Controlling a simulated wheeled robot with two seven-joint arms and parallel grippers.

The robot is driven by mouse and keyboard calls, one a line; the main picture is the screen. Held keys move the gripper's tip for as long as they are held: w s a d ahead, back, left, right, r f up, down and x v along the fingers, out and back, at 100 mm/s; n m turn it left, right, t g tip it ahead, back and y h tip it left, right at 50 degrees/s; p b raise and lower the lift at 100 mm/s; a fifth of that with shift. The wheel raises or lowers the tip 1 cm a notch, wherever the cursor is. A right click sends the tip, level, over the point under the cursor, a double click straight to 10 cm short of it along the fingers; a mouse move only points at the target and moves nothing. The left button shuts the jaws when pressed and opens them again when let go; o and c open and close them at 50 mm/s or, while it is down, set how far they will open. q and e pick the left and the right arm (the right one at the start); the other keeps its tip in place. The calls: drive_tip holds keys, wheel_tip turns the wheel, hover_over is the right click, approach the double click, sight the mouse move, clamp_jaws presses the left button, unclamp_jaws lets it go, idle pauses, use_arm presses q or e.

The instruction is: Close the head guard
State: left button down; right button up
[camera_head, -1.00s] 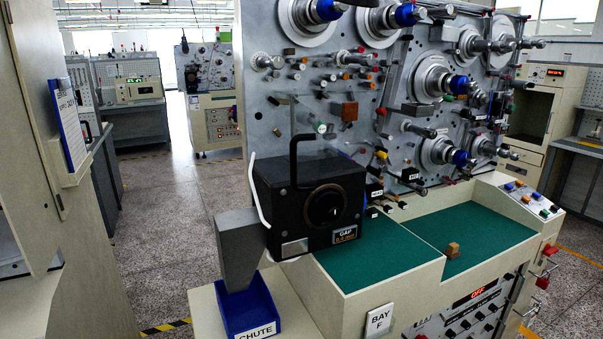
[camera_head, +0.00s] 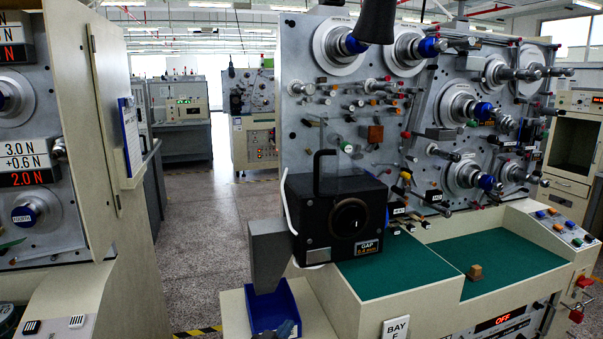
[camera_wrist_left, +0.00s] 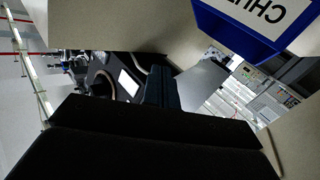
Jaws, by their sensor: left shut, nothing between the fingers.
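The black head unit (camera_head: 337,218) stands at the left end of the green bench, with a round dark opening and a GAP label on its front. A black bar handle (camera_head: 317,172) rises from its top left. A clear panel, likely the head guard (camera_head: 350,165), stands upright above the box behind the handle; its edges are faint. My left gripper (camera_head: 287,328) is low in the head view, in front of the blue chute bin. In the left wrist view its dark fingers (camera_wrist_left: 161,86) are together and empty, with the head unit beyond. My right gripper is not in view.
The blue bin (camera_head: 270,303) sits under a grey chute (camera_head: 267,255) left of the head unit. The spindle panel (camera_head: 300,120) with many projecting pegs rises behind. A cream cabinet (camera_head: 95,120) stands at left.

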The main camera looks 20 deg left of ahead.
use_arm(q)
drive_tip(key=w+r+m+g+h, duration=0.1)
drive_tip(key=w+r+m+h, duration=0.25)
drive_tip(key=r+h, duration=0.4)
drive_tip(key=w+r+m+h, duration=0.2)
drive_tip(key=r+m+h, duration=0.25)
drive_tip(key=r, duration=0.55)
drive_tip(key=w+r+m+g+h, duration=0.1)
drive_tip(key=w+r+m+h, duration=0.2)
drive_tip(key=r+h, duration=0.45)
drive_tip(key=s+a+r+m+g+y, duration=0.25)
drive_tip(key=a+r+m+g, duration=0.3)
drive_tip(key=r+g, duration=0.4)
drive_tip(key=s+a+r+m+g+y, duration=0.2)
drive_tip(key=s+a+r+m+g, duration=0.3)
drive_tip(key=r+g, duration=0.5)
drive_tip(key=w+p+x, duration=0.1)
drive_tip(key=p+x, duration=0.5)
drive_tip(key=x, duration=0.8)
drive_tip(key=shift+d+f+m, duration=0.3)
drive_tip(key=shift+d+m, duration=0.15)
drive_tip(key=shift+d, duration=0.1)
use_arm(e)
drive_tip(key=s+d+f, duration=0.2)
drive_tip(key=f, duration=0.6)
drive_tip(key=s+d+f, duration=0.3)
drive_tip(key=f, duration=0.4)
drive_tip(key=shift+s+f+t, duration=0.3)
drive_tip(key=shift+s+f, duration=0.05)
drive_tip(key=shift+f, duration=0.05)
